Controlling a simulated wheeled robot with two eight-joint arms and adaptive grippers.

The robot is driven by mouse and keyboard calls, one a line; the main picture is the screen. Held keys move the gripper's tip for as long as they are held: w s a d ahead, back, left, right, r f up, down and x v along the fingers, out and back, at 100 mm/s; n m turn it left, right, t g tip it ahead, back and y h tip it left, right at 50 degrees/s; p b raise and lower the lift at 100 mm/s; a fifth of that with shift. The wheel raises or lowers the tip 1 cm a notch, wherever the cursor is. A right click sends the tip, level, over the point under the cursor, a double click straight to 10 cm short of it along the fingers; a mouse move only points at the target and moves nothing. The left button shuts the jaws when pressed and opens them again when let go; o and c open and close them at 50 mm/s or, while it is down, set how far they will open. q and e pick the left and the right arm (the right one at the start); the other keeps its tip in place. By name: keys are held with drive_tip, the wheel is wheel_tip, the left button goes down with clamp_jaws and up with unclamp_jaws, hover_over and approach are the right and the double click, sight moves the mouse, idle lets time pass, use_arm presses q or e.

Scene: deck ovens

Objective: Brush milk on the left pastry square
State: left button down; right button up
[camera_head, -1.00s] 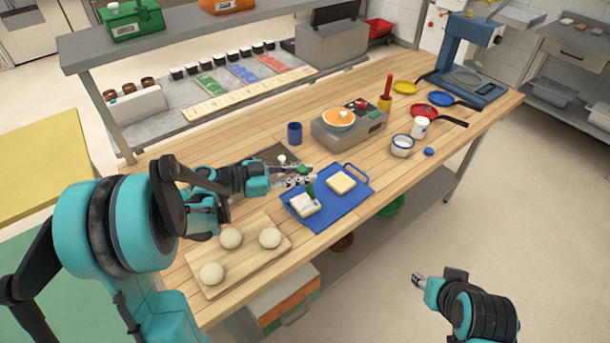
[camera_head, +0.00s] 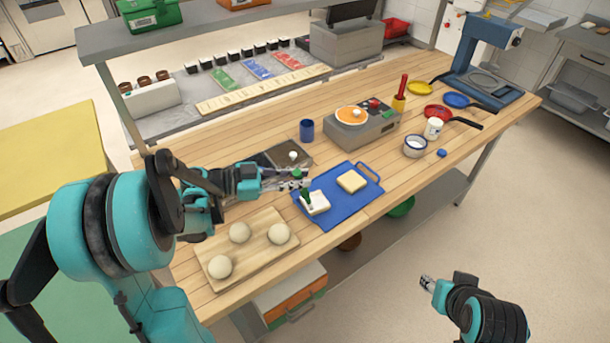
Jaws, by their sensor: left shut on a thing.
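The left pastry square (camera_head: 317,204) is pale and lies on the blue board (camera_head: 335,207). The right pastry square (camera_head: 352,182) is yellower and lies further back on the same board. My left gripper (camera_head: 291,181) is shut on a green brush (camera_head: 305,193), just behind and left of the left square. The brush slants down to the square's left back edge; I cannot tell if it touches.
A wooden board (camera_head: 230,276) with three dough balls lies in front of the left arm. A dark tray (camera_head: 290,152), a blue cup (camera_head: 307,130) and a grey cooker (camera_head: 352,134) with an orange pan stand behind the blue board.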

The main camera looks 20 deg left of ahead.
use_arm(q)
drive_tip(key=shift+s+a, duration=0.1)
drive_tip(key=shift+s, duration=0.05)
drive_tip(key=w+a, duration=0.2)
drive_tip(key=shift+w+a+r, duration=0.1)
drive_tip(key=shift+w, duration=0.2)
idle(0.4)
drive_tip(key=w+d, duration=0.3)
drive_tip(key=shift+w+d+b, duration=0.25)
drive_tip(key=shift+d+b, duration=0.1)
idle(0.6)
